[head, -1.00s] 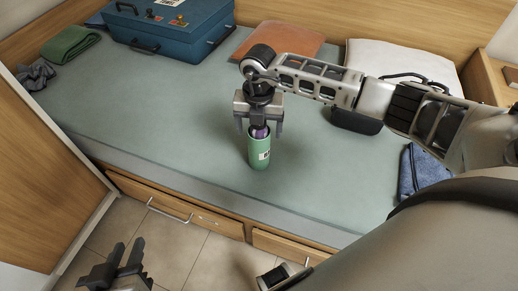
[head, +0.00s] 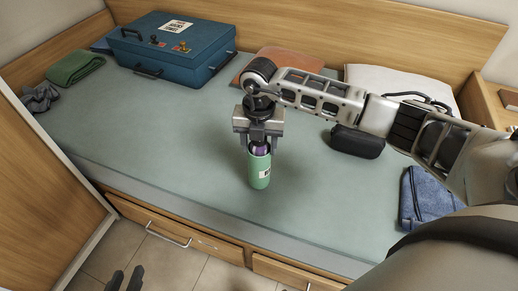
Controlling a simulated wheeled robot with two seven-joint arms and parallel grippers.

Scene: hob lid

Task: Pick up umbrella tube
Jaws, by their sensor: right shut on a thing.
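The green umbrella tube (head: 260,172) stands upright, or nearly so, over the bed near its front edge. It has a pale label, and something purple shows at its top. My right gripper (head: 260,150) comes from above and is shut on the tube's upper part, a finger on each side. Whether the tube's base touches the bed is hard to tell. My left gripper (head: 126,279) is at the bottom edge of the view, low over the floor. Its fingers are apart with nothing visible between them, and the rest is cut off.
The green bed (head: 160,135) is clear around the tube. A blue case (head: 172,50), a green roll (head: 76,67) and a grey cloth (head: 40,97) lie at the back left. A black case (head: 357,142) and folded jeans (head: 428,197) lie right. Drawers (head: 180,229) are below.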

